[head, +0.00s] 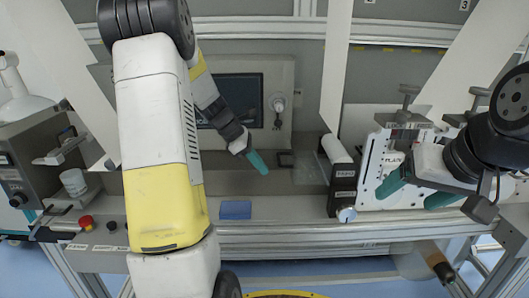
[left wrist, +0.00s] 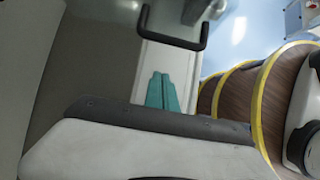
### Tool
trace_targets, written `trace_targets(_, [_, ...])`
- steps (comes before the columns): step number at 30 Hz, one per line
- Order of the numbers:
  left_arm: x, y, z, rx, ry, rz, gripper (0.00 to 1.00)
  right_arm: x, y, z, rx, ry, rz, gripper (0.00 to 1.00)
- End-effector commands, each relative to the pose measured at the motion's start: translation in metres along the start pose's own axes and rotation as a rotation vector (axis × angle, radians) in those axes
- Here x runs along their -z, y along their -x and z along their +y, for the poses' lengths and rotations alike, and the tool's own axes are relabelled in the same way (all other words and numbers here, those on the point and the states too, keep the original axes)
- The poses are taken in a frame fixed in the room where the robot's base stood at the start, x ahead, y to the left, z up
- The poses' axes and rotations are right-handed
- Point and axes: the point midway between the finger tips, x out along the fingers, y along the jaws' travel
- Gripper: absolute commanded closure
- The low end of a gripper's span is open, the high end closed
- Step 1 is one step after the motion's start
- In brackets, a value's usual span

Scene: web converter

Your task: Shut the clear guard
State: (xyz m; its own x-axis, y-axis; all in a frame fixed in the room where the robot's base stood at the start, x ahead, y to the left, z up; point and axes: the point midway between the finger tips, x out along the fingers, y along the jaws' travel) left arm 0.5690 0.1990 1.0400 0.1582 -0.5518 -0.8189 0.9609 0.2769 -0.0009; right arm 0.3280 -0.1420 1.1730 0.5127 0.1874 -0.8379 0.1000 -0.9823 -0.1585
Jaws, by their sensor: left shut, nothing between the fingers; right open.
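A see-through panel (head: 311,168), which looks like the clear guard, shows faintly at the middle of the machine, left of a white roller; its edges are hard to make out, and I cannot tell how far open it is. A small dark handle (head: 286,158) is at its left. A black U-shaped handle (left wrist: 172,42) shows in the left wrist view, just beyond my fingertips. My left gripper (head: 258,163) is shut and empty, its teal fingers together, left of the dark handle and apart from it. My right gripper (head: 416,192) is open and empty in front of the white plate at right.
A white plate (head: 372,165) with clamps stands at the right, beside the white roller (head: 335,150). A screen (head: 240,95) is behind my left arm. A blue block (head: 235,210) lies on the front ledge. A red button (head: 86,222) and white cup (head: 73,182) are at left.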

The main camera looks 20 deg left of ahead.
Motion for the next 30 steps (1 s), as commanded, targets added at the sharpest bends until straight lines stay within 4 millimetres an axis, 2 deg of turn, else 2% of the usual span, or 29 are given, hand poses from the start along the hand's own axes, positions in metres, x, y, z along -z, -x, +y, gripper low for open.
trace_targets(1, [0.000, -0.010, -0.001, 0.003, 0.001, 0.001, 1.00, 0.000, 0.000, 0.000, 0.000, 0.000, 0.000, 0.25])
trace_targets(3, [-0.015, -0.001, 0.001, -0.004, -0.005, 0.000, 1.00, 0.000, 0.000, 0.000, 0.000, 0.000, 0.000, 0.25])
trace_targets(9, [-0.034, 0.005, 0.000, -0.001, -0.003, 0.001, 1.00, 0.000, 0.000, 0.000, 0.000, 0.000, 0.000, 0.25])
trace_targets(24, [-0.039, 0.008, 0.000, -0.001, -0.001, 0.004, 1.00, 0.000, 0.000, 0.000, 0.000, 0.000, 0.000, 0.25])
trace_targets(30, [-0.046, 0.012, 0.000, -0.001, -0.005, 0.047, 1.00, 0.000, 0.000, 0.000, 0.000, 0.000, 0.000, 0.25])
